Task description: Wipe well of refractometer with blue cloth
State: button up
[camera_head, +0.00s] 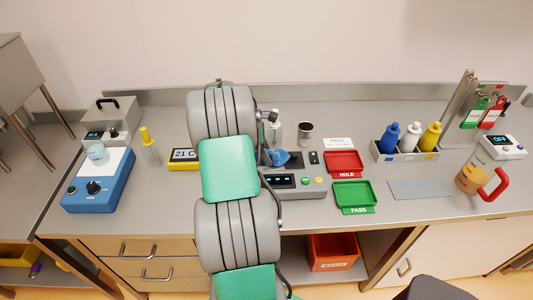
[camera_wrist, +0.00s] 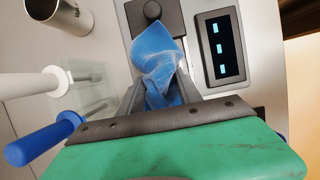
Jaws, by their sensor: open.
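The refractometer (camera_head: 310,190) is a grey bench unit with a dark display, at the middle of the counter, partly behind my arm. In the wrist view its display (camera_wrist: 218,48) is at upper right. The blue cloth (camera_head: 281,157) lies crumpled at the back of the unit. In the wrist view the cloth (camera_wrist: 157,52) covers the dark part of the unit and reaches down between my fingers. My gripper (camera_wrist: 160,90) is open around the cloth's near end; whether the fingers touch it I cannot tell. The well is not clearly visible; the cloth may hide it.
A metal cup (camera_head: 305,133) and a clear glass vessel (camera_head: 275,133) stand behind the unit. White (camera_wrist: 35,84) and blue (camera_wrist: 42,140) handles lie near my gripper.

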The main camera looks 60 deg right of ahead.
grip_shut()
dwell(0.5)
